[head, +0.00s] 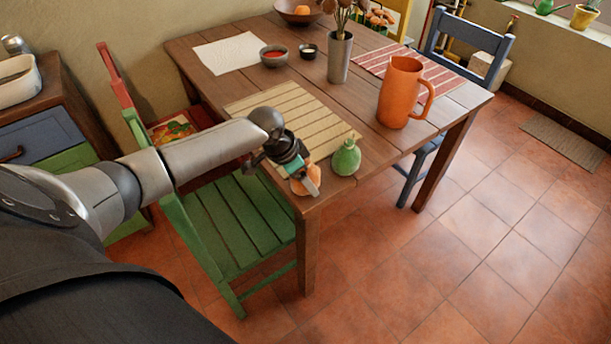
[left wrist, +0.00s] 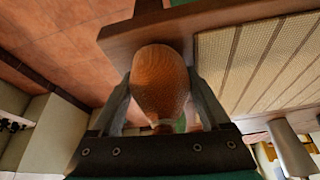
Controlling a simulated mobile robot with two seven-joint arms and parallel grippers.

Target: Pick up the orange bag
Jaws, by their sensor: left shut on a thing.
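The orange bag (head: 314,173) is at the near corner of the wooden table (head: 390,150) in the head view, partly covered by my gripper. In the left wrist view the orange bag (left wrist: 160,82) is a rounded, netted-looking shape between the two fingers. My left gripper (head: 304,180) reaches in over the table corner and is shut on the bag, with a finger on each side (left wrist: 161,98). I cannot tell whether the bag touches the table top. My right gripper is not in view.
A green bag (head: 346,158) stands close to the right of the gripper. A striped placemat (head: 285,112) lies just behind. An orange pitcher (head: 397,95) and a vase (head: 339,60) stand farther back. A green chair (head: 235,222) is below my arm.

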